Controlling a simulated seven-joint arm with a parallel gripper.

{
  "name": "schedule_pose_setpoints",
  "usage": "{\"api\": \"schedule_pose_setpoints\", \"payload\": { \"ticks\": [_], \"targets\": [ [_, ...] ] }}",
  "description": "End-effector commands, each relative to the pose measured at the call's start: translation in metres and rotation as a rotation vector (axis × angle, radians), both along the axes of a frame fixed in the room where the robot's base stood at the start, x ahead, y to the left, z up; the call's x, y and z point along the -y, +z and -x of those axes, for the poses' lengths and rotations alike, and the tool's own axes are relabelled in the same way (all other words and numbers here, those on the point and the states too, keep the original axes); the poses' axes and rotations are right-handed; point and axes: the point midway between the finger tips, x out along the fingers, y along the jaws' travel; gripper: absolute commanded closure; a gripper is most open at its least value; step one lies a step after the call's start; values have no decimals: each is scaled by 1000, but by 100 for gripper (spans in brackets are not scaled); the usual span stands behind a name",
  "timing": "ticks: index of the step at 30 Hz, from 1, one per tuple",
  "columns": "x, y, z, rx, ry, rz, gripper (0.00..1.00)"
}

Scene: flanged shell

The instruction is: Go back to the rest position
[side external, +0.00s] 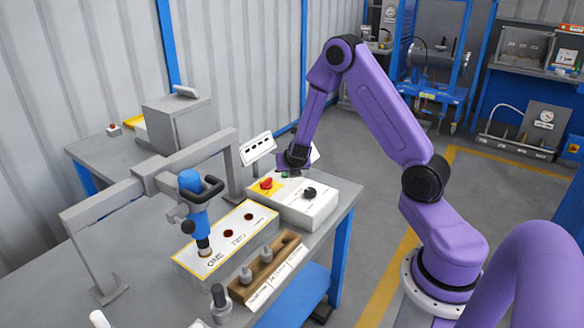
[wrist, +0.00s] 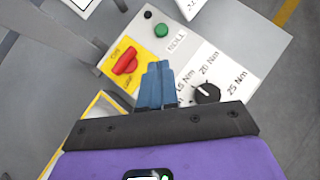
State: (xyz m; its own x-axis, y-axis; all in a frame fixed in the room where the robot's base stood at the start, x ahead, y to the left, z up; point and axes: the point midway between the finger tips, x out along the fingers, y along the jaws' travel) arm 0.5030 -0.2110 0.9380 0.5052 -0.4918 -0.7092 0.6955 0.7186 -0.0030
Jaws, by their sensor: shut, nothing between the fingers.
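My gripper (side external: 291,168) is above the far end of the white control box (side external: 318,214), apart from it as far as I can tell. In the wrist view its blue fingers (wrist: 156,68) are together and empty.
A grey gantry frame (side external: 145,182) spans the bench around the tool. A wooden rack (side external: 262,276) with several metal sockets lies in front of the block. A grey cabinet (side external: 178,125) stands behind. The floor (side external: 375,195) right of the bench is clear.

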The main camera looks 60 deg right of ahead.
Motion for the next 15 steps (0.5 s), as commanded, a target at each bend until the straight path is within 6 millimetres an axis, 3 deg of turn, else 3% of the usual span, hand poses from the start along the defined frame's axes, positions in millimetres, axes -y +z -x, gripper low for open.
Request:
{"api": "schedule_pose_setpoints", "payload": {
  "ticks": [15],
  "targets": [
    [1,7,9,-1,-4,0,100]
  ]
}}
